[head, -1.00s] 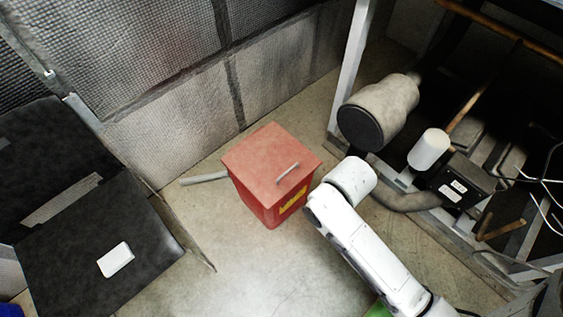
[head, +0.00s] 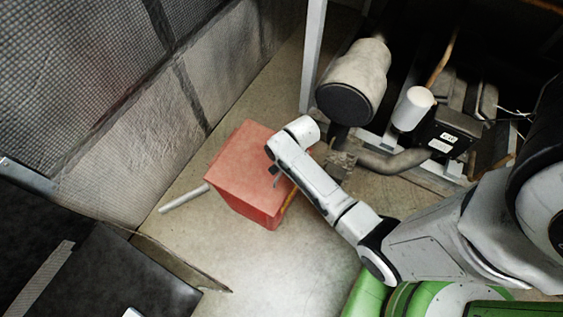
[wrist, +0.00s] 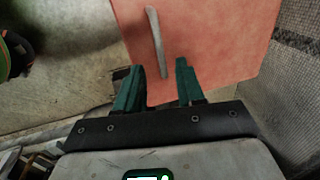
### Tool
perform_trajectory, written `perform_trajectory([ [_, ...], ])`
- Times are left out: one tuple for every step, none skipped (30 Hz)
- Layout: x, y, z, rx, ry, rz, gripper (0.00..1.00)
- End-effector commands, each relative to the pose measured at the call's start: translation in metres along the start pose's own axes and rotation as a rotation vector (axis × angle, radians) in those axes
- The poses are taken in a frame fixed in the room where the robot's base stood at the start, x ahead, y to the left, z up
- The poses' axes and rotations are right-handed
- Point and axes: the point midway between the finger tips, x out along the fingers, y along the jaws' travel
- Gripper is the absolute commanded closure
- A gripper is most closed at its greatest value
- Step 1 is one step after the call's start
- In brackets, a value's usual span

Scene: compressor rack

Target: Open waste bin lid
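The red waste bin (head: 236,178) stands on the floor with its flat lid shut. In the wrist view the red lid (wrist: 225,45) fills the upper right, and its thin grey bar handle (wrist: 156,42) lies ahead of my fingers. My gripper (wrist: 160,82) is open, with two green fingers apart and nothing between them. The near end of the handle shows in the gap between the fingertips; I cannot tell whether they touch it. In the head view my wrist is over the right part of the lid and hides most of the handle; the fingers are hidden there.
A grey pipe (head: 184,198) lies on the floor left of the bin. The compressor rack, with a large grey cylinder (head: 352,85) and a white canister (head: 413,108), stands to the right. A dark panel (head: 120,275) is at lower left. Floor in front of the bin is clear.

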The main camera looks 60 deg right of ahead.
Motion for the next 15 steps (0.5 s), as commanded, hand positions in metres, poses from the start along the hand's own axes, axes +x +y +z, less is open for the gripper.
perform_trajectory([
  [0.013, 0.001, 0.0, 0.0, -0.001, 0.002, 0.62],
  [0.019, 0.001, 0.0, 0.0, -0.001, 0.003, 0.62],
  [0.026, 0.0, 0.0, 0.0, -0.001, 0.001, 0.62],
  [0.031, 0.001, 0.0, -0.001, -0.001, 0.002, 0.62],
  [0.036, 0.001, 0.0, -0.001, -0.001, 0.002, 0.62],
  [0.042, 0.001, 0.0, -0.001, -0.001, 0.001, 0.62],
  [0.046, 0.001, 0.0, -0.001, -0.001, 0.002, 0.62],
  [0.05, 0.0, 0.0, -0.001, 0.0, 0.001, 0.62],
  [0.054, 0.0, 0.0, -0.001, 0.0, 0.001, 0.62],
  [0.057, 0.0, 0.0, -0.002, 0.0, 0.001, 0.62],
  [0.059, 0.0, 0.0, -0.002, 0.0, 0.001, 0.62],
  [0.062, 0.001, 0.0, -0.002, 0.0, 0.001, 0.62],
  [0.064, 0.001, 0.0, -0.002, 0.0, 0.0, 0.62],
  [0.065, 0.0, 0.0, -0.002, 0.0, 0.0, 0.62],
  [0.066, 0.0, 0.0, -0.002, 0.0, 0.0, 0.62],
])
